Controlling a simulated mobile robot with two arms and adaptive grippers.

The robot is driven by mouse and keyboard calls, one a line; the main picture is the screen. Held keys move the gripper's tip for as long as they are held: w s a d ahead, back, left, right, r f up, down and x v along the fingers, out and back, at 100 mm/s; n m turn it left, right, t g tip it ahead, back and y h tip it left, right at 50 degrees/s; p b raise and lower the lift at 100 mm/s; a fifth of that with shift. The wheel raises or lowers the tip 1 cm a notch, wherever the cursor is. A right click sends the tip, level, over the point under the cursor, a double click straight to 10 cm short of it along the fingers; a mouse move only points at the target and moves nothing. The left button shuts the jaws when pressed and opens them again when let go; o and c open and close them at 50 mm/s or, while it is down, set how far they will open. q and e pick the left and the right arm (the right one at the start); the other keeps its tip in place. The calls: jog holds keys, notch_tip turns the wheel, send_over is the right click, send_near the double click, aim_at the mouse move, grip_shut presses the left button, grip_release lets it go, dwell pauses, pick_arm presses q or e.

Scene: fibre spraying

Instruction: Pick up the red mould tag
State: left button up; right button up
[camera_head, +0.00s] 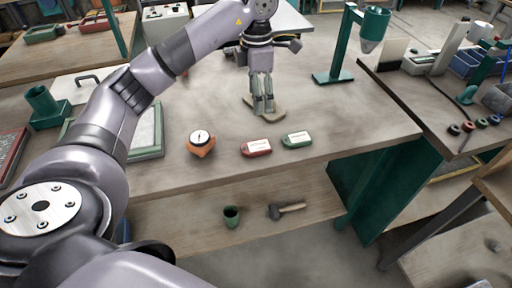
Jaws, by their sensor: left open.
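The red mould tag (264,147) lies flat on the workbench (345,125) near its front edge, with a white label on top. A similar green tag (304,139) lies just to its right. My left gripper (264,110) points down behind the two tags, over a small tan block (280,112) on the bench. It is open, and its fingertips are close to the block; I cannot tell whether they touch it. The gripper is apart from the red tag. My right gripper is out of view.
An orange-based dial gauge (201,142) stands left of the red tag. A green stand with a funnel (372,28) is at the back right. A green cup (231,216) and a hammer (287,210) lie on the lower shelf. The bench right of the green tag is clear.

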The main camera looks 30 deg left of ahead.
pick_arm(q)
jog(key=p, duration=0.3)
send_over(257, 146)
notch_tip(257, 146, down, 12)
jog(key=shift+w, duration=0.15)
notch_tip(257, 146, down, 4)
jog(key=shift+f+p, duration=0.1)
jog(key=shift+p, duration=1)
jog(key=shift+f, duration=0.55)
jog(key=shift+c, duration=0.6)
jog(key=c, duration=0.9)
